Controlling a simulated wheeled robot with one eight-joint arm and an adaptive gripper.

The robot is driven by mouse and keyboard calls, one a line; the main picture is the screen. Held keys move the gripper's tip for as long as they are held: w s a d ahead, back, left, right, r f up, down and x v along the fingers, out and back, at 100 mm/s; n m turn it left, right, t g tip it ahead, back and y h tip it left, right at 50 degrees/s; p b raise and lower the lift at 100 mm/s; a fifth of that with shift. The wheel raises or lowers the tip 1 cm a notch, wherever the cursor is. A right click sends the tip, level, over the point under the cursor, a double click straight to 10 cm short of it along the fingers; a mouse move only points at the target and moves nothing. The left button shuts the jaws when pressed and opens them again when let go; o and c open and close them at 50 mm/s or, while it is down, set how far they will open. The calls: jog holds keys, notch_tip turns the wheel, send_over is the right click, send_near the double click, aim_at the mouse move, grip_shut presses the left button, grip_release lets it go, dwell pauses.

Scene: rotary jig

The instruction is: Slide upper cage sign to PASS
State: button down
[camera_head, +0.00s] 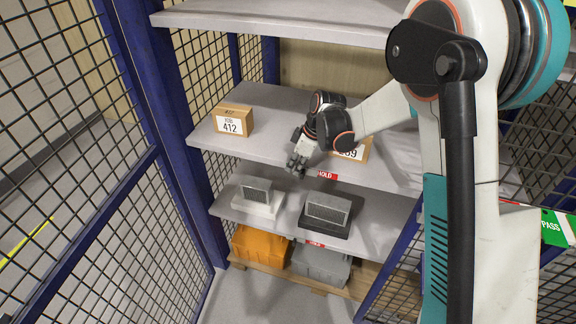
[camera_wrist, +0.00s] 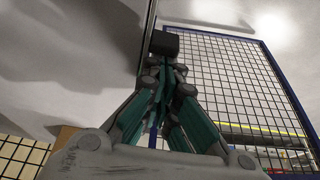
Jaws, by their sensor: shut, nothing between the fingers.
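The upper red sign (camera_head: 326,175), reading HOLD, sits on the front edge of the middle shelf (camera_head: 270,150). A lower red sign (camera_head: 316,244) is on the edge of the shelf below. My gripper (camera_head: 297,164) is just left of the upper sign, in front of the shelf edge; I cannot tell whether it touches anything. In the wrist view, my gripper (camera_wrist: 172,70) has its fingers together and empty. A dark block (camera_wrist: 165,43) is just beyond the fingertips; I cannot tell whether they touch. No PASS lettering shows on the upper sign.
A box marked 412 (camera_head: 233,121) stands on the middle shelf; another box (camera_head: 354,152) is partly behind my arm. Two grey-faced units (camera_head: 257,196) (camera_head: 327,212) stand below, with orange (camera_head: 262,246) and grey (camera_head: 320,264) bins at the bottom. Mesh panels flank the cage; a green PASS panel (camera_head: 552,227) is right.

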aim_at(313, 171)
jog(key=d, duration=0.2)
jog(key=s+d, duration=0.1)
jog(key=d, duration=0.1)
jog(key=s+d, duration=0.1)
jog(key=d, duration=0.1)
jog(key=shift+s+d+b, duration=0.2)
jog(key=shift+s+b, duration=0.05)
jog(key=shift+b, duration=0.15)
jog(key=shift+w+a, duration=0.2)
jog(key=shift+a, duration=0.3)
jog(key=a, duration=0.1)
jog(key=w+a, duration=0.1)
jog(key=a, duration=0.1)
jog(key=shift+a+f+b, duration=0.1)
jog(key=shift+a+b, duration=0.05)
jog(key=shift+b, duration=0.25)
jog(key=p+v, duration=0.2)
jog(key=v, duration=0.8)
jog(key=shift+d, duration=0.2)
